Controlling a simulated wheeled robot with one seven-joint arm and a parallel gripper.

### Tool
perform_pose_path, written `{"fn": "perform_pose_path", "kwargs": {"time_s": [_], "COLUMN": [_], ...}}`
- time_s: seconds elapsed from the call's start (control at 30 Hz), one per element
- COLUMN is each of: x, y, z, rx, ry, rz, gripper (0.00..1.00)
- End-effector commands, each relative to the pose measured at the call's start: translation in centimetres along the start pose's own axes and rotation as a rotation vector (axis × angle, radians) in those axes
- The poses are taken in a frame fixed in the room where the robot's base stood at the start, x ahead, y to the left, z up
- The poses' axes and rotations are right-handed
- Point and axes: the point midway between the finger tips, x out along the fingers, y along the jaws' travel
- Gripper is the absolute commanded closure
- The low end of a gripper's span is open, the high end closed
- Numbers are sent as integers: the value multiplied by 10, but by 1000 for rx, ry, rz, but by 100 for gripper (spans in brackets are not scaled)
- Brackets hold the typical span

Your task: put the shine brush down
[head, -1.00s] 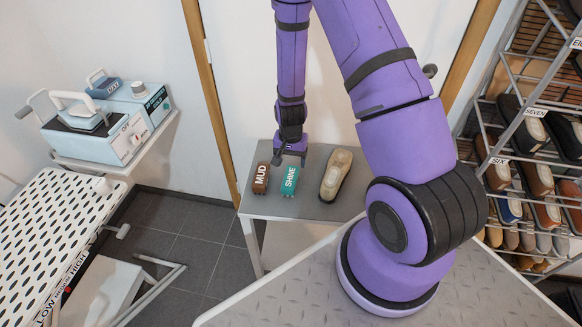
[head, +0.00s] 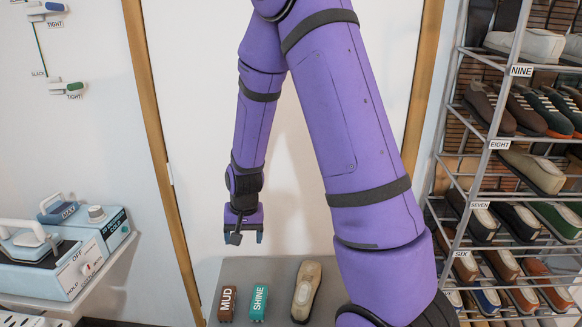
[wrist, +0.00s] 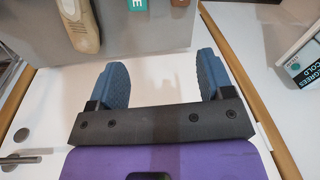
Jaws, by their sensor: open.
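The shine brush (head: 259,302), a teal block lettered SHINE, lies on the small grey table (head: 240,272). It stands between the brown mud brush (head: 227,303) and a tan shoe (head: 306,291). My gripper (head: 243,238) is above and behind the brushes, apart from them, in front of the white door. In the wrist view my gripper (wrist: 157,82) is open, with nothing between its blue fingers. A teal corner with a letter E (wrist: 138,4) shows at the top edge there, and the tan shoe (wrist: 79,25) is beside it.
A shoe rack (head: 500,145) with numbered shelves stands at the right. A pale blue machine (head: 65,260) with handles is at the lower left. The white door (head: 210,120) is close behind my gripper. Some bare tabletop lies around the brushes.

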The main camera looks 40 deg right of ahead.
Motion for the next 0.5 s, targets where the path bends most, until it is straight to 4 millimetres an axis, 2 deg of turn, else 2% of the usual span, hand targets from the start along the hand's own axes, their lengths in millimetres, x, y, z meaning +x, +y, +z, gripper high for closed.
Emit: {"fn": "perform_pose_path", "kwargs": {"time_s": [0.03, 0.1, 0.5], "x": [-15, -34, -132], "y": [-2, -5, -8], "z": [1, 4, 33], "rx": [-18, -44, -194], "ry": [13, 24, 97], "rz": [-9, -18, -59], "gripper": [26, 26, 26]}}
